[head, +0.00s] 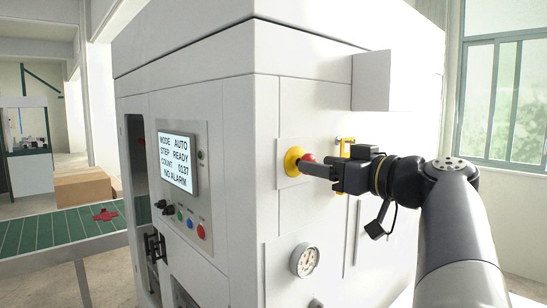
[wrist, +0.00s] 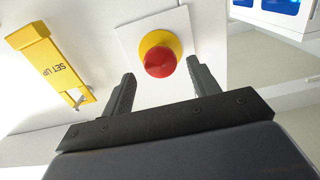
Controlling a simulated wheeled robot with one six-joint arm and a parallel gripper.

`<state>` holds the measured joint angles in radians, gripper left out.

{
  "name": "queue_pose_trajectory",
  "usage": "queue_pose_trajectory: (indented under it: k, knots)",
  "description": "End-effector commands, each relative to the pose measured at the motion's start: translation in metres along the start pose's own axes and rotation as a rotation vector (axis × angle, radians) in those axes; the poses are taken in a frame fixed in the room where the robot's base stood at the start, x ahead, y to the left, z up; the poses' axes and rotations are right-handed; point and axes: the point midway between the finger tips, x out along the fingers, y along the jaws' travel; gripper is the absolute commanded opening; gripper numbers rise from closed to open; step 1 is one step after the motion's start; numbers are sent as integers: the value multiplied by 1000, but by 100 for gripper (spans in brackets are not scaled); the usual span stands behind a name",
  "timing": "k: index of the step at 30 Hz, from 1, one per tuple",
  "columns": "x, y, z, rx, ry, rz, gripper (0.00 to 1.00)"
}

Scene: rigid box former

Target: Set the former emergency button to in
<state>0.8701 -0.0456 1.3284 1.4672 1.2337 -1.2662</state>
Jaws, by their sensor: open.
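The emergency button is a red knob (head: 308,159) on a yellow round base (head: 292,161), set on a plate on the white side wall of the former (head: 265,115). In the wrist view the red knob (wrist: 160,63) is just beyond the fingertips and between their lines, a little above centre. My gripper (head: 318,170) is in front of the button, its fingers pointing at it. In the wrist view my gripper (wrist: 162,75) is open with nothing between its fingers. I cannot tell from the pictures whether the fingers touch the button.
A yellow handle marked SET UP (wrist: 48,62) is beside the button. A pressure gauge (head: 305,260) is below it. A green conveyor (head: 50,232) is at the left.

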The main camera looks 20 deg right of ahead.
Motion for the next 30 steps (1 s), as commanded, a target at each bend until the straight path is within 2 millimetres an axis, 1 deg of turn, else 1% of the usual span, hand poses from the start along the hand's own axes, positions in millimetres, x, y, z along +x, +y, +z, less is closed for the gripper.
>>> queue_pose_trajectory:
  k: [1,3,6,16,30]
  knots:
    - [6,0,-2,1,0,-3,57]
    - [11,0,-1,2,-1,-3,57]
    - [15,0,0,2,-1,0,57]
    - [17,0,1,1,-1,0,57]
    - [17,0,0,1,-1,1,19]
